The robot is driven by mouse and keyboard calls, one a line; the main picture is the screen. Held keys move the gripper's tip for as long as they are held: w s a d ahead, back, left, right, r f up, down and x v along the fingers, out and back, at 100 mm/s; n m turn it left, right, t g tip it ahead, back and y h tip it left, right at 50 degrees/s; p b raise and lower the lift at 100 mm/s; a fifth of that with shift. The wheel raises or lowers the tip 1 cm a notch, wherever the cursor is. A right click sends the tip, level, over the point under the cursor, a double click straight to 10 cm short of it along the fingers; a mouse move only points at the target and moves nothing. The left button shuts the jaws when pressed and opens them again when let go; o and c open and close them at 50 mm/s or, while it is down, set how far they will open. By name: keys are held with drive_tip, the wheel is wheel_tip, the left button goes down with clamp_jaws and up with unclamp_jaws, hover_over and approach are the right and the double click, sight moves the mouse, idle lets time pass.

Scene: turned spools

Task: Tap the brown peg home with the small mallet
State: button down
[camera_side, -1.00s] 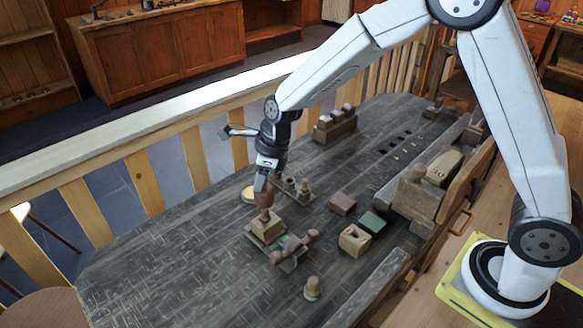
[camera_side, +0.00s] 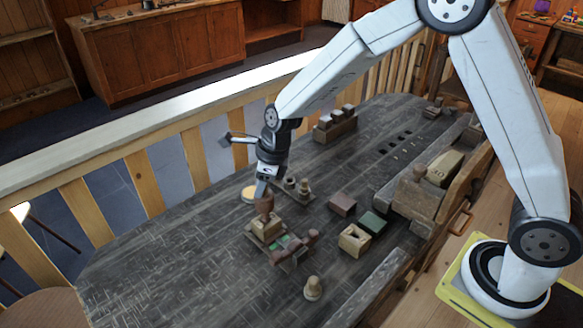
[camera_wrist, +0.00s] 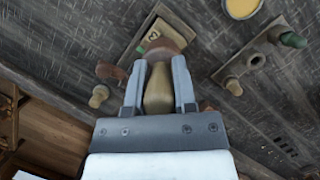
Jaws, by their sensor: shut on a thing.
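My gripper (camera_side: 262,190) is shut on the tan handle of the small mallet (camera_wrist: 157,92), which shows between both fingers in the wrist view. The mallet's rounded brown head (camera_side: 264,204) is beyond the fingertips, just over a tan block (camera_side: 266,226); it also shows in the wrist view (camera_wrist: 166,45). I cannot tell whether the head touches what is beneath it. The block stands on a flat base on the dark table, and part of it shows past the head (camera_wrist: 150,36). I cannot make out the brown peg; the mallet head may hide it.
Close in front of the block is a low stand (camera_side: 287,248) with brown rounded pieces and a green patch. A yellow disc (camera_side: 249,194) lies behind.

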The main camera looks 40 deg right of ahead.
drive_tip(key=shift+r, duration=0.7)
drive_tip(key=shift+f, duration=0.1)
drive_tip(key=shift+f, duration=1.35)
drive_tip(key=shift+r, duration=3.05)
